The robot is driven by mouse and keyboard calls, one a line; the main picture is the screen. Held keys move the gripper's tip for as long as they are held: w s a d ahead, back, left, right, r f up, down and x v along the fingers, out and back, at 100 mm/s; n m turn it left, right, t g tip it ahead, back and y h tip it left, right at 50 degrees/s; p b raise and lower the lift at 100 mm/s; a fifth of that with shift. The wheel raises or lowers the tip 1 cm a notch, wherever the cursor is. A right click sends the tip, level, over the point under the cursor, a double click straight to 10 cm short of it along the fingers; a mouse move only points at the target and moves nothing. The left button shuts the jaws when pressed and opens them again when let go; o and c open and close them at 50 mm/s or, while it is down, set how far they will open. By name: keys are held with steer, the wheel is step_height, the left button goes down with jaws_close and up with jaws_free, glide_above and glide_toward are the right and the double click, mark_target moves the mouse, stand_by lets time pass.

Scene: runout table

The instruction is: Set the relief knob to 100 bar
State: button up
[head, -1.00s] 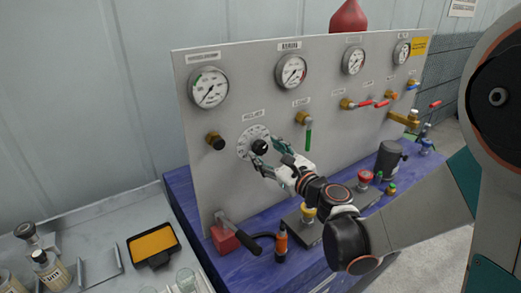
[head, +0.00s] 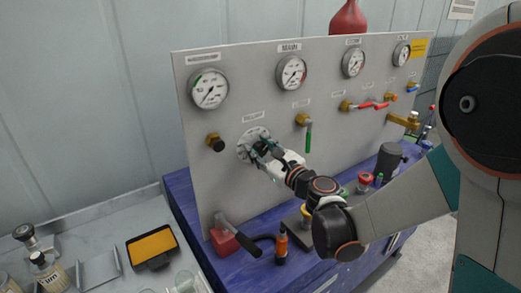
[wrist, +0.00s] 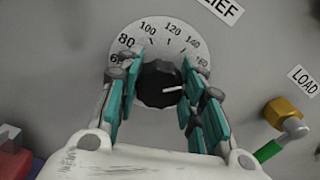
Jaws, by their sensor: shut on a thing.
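The black relief knob (wrist: 158,84) sits at the centre of a round white dial (wrist: 160,38) marked from about 60 to 160. The knob's white pointer line points right in the wrist view, toward the high end of the scale, past or near 160; the exact reading is hidden by a finger. My gripper (wrist: 160,92) has its teal-padded fingers on the left and right sides of the knob, shut on it. In the head view, my gripper (head: 260,151) is at the dial (head: 253,138) on the grey panel, covering most of the knob.
The upright panel (head: 230,185) carries several gauges. Below, a red block with a black handle (head: 232,238) and an orange-and-black tool (head: 282,245) stand on the blue bench.

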steer(key=shift+n, duration=0.3)
steer(key=n+b, duration=0.1)
steer(key=n, duration=0.2)
steer(key=n+b, duration=0.1)
steer(key=n, duration=0.4)
steer(key=shift+a+f, duration=0.1)
steer(key=n, duration=0.4)
steer(key=shift+s+f+n+b, duration=0.1)
steer(key=shift+n+b, duration=0.2)
steer(key=shift+n, duration=2.3)
steer(key=o, duration=1.1)
